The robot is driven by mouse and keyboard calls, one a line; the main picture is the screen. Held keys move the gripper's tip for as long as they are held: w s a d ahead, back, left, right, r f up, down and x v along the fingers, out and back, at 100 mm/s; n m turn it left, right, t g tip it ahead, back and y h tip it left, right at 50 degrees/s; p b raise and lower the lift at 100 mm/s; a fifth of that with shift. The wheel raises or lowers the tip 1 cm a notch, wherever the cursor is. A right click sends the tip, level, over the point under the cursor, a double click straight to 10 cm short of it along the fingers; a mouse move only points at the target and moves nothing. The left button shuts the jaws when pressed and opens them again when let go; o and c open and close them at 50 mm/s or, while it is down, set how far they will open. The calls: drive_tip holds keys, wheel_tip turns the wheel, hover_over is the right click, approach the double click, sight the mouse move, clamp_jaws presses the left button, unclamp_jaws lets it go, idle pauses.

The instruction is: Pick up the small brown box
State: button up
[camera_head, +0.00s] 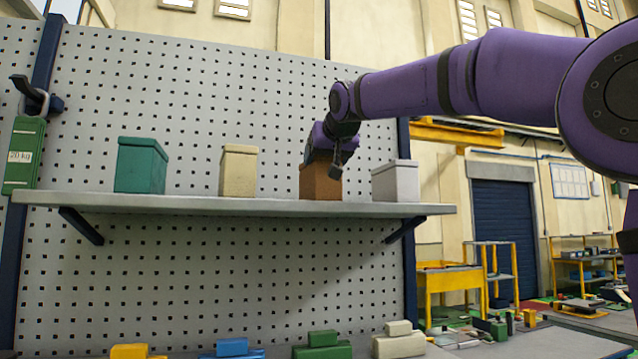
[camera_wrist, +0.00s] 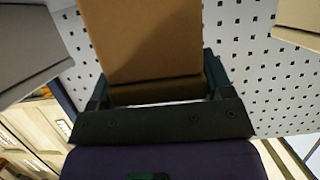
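The small brown box (camera_head: 320,184) stands upright on the wall shelf (camera_head: 250,207), between the cream box and the light grey box. My gripper (camera_head: 331,150) reaches down onto it from above and hides most of its top. In the wrist view the brown box (camera_wrist: 145,40) fills the space between the two dark fingers of my gripper (camera_wrist: 158,85), one finger along each side. The fingers look very close to its sides. I cannot tell whether they press on it. The box's base appears to rest on the shelf.
A cream box (camera_head: 238,171) stands to the left and a light grey box (camera_head: 395,182) close to the right. A green box (camera_head: 141,166) is farther left. The perforated panel (camera_head: 200,90) rises behind the shelf. Several coloured blocks lie below.

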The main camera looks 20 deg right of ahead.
drive_tip(key=c, duration=0.7)
wheel_tip(320, 180, up, 10)
drive_tip(key=shift+f, duration=0.25)
drive_tip(key=shift+s+r, duration=0.1)
drive_tip(key=shift+r, duration=0.05)
